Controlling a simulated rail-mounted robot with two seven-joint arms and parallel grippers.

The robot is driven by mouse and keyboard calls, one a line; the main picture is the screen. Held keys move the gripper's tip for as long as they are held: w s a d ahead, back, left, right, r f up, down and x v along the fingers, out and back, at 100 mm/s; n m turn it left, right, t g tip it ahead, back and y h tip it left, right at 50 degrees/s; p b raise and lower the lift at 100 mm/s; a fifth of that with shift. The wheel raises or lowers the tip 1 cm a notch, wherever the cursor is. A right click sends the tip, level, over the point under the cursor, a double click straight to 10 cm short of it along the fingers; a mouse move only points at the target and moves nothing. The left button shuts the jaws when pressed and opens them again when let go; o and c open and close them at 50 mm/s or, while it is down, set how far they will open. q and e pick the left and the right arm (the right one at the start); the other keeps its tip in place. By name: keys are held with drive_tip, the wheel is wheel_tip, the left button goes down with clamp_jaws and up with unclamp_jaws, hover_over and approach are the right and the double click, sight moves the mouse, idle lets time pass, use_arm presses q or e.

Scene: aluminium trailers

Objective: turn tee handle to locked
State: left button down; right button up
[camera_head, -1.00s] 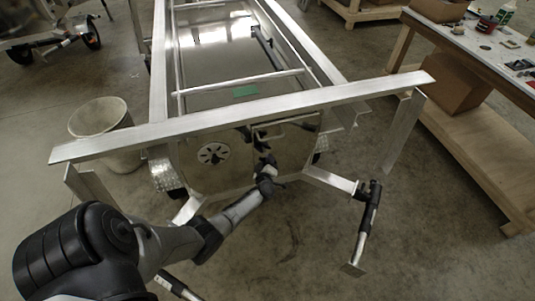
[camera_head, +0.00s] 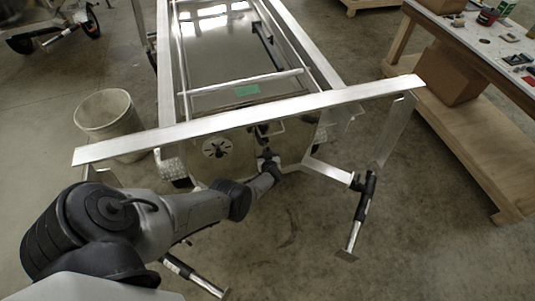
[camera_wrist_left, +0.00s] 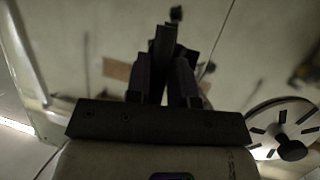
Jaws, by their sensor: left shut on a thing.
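The trailer's shiny front panel (camera_head: 240,148) stands below a long aluminium crossbar. My left gripper (camera_head: 265,155) is at this panel, right of the round slotted vent (camera_head: 215,147). In the left wrist view, the fingers of my left gripper (camera_wrist_left: 165,82) are closed around a dark, narrow piece, which looks like the tee handle (camera_wrist_left: 164,42). The fingers hide most of it, and its exact angle is hard to tell. The vent also shows at the right of that view (camera_wrist_left: 285,128). My right gripper is not in view.
The crossbar (camera_head: 250,118) runs above my left gripper. A jack leg (camera_head: 362,215) stands to the right and another (camera_head: 195,275) lies at lower left. A grey bucket (camera_head: 105,112) is at left, a workbench (camera_head: 480,50) at right. The floor in front is mostly clear.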

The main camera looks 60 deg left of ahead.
use_arm(q)
drive_tip(key=shift+d+f+m+g, duration=0.1)
drive_tip(key=shift+f+m+g, duration=0.05)
drive_tip(key=shift+m+g, duration=0.15)
idle(0.6)
drive_tip(key=c, duration=1.1)
unclamp_jaws()
drive_tip(key=shift+w, duration=0.15)
drive_tip(key=shift+d+r+p, duration=0.1)
drive_tip(key=shift+r+p, duration=0.25)
drive_tip(key=shift+p, duration=0.1)
drive_tip(key=shift+p+v, duration=5.25)
drive_tip(key=shift+v, duration=1.45)
drive_tip(key=shift+f, duration=0.2)
